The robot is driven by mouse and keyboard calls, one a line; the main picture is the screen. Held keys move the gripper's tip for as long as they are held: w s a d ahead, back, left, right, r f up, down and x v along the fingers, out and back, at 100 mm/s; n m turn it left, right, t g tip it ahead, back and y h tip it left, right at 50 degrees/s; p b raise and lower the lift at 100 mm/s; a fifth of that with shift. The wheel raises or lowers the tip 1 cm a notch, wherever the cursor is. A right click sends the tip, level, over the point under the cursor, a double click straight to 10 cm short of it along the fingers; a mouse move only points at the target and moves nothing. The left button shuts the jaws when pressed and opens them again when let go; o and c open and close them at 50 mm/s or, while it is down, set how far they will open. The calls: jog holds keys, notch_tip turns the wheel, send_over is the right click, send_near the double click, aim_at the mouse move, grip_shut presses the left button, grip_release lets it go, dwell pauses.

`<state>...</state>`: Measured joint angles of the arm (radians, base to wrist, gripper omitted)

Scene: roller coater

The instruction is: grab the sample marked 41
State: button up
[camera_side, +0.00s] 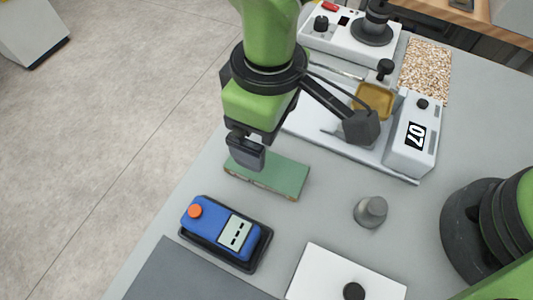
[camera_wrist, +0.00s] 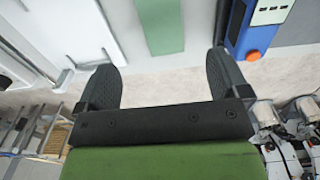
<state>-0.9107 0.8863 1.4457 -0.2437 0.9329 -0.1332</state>
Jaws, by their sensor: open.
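My gripper (camera_side: 246,155) is above the far left end of a flat green block (camera_side: 278,177) on the grey table. In the wrist view my gripper (camera_wrist: 160,62) shows two dark fingers spread apart with nothing between them. The green block (camera_wrist: 161,25) shows as a strip beyond the fingertips. I cannot tell the exact gap between gripper and block. No marking 41 is legible in either view, so I cannot tell whether the green block is that sample.
A white machine with an 07 label (camera_side: 415,136) and an amber tray (camera_side: 374,100) stands behind. A blue device with an orange button (camera_side: 222,228) lies in front. A grey metal weight (camera_side: 370,211) and a white plate (camera_side: 325,272) are nearby. Granules (camera_side: 425,68) lie at the back.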

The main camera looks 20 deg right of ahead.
send_over(267, 169)
notch_tip(267, 169, down, 5)
jog(key=shift+w+r, duration=0.1)
notch_tip(267, 169, down, 6)
jog(key=shift+w+r, duration=0.1)
jog(key=c, duration=1)
